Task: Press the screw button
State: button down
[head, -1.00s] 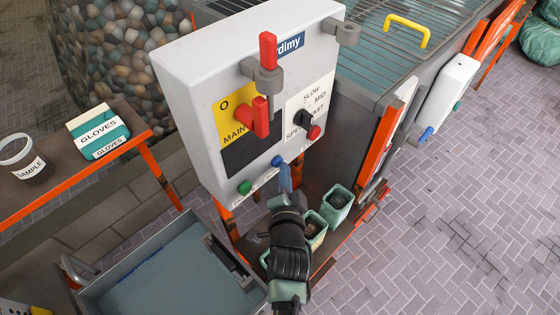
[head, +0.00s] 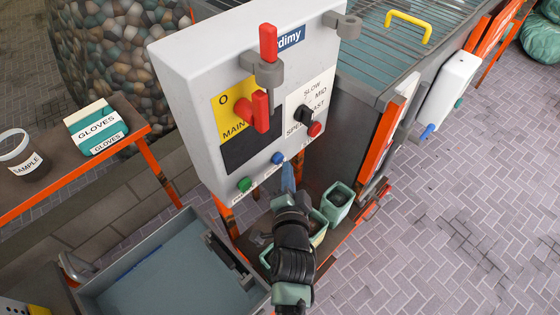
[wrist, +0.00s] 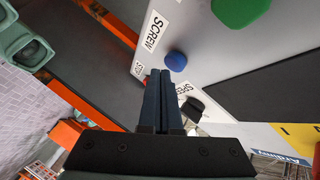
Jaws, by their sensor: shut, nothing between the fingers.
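The blue button (head: 277,158) is on the lower part of the white control box (head: 185,90). In the wrist view the blue button (wrist: 175,61) sits beside the SCREW label (wrist: 155,32). My gripper (head: 287,167) is shut and empty, its blue fingers pointing up toward the box's lower edge. In the wrist view my gripper's tips (wrist: 161,73) appear just beside the blue button. I cannot tell how deep the gap is, but no contact shows.
A green button (head: 244,184) is to the left of the blue one, and a red button (head: 314,129) to the right. A black speed knob (head: 304,115) and red main switch (head: 260,111) are above. Green containers (head: 338,202) stand below; a grey bin (head: 170,275) is lower left.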

jog(key=shift+s+d, duration=0.15)
jog(key=s+d+b, duration=0.3)
jog(key=shift+s+d+b, duration=0.25)
jog(key=shift+b, duration=0.05)
dwell(0.4)
dwell(0.8)
